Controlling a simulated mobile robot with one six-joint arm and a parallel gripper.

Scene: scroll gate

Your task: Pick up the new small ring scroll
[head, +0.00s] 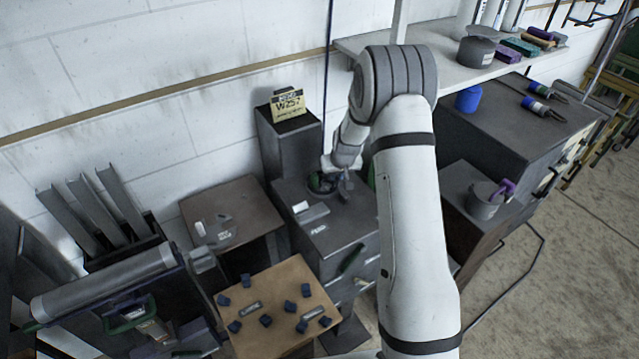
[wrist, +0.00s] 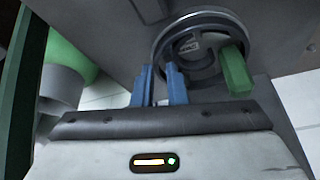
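A round grey ring-shaped part (wrist: 203,40) with a small pale label inside fills the top middle of the wrist view. A green block (wrist: 236,70) stands at its lower right. My gripper (wrist: 161,68) has two blue fingers with a narrow gap between them. They overlap the lower left rim of the ring in the picture. I cannot tell whether they pinch it. In the head view my gripper (head: 343,183) is low over the grey cabinet (head: 345,232), beside a dark round part with green on it (head: 321,183). My arm and wrist hide part of that spot.
A brown table (head: 262,285) with several blue blocks stands in front on the left. A sign (head: 287,103) marked W257 stands on a tall dark box behind. A shelf (head: 445,65) and another cabinet (head: 535,125) lie to the right. A green cylinder (wrist: 65,60) is left of my gripper.

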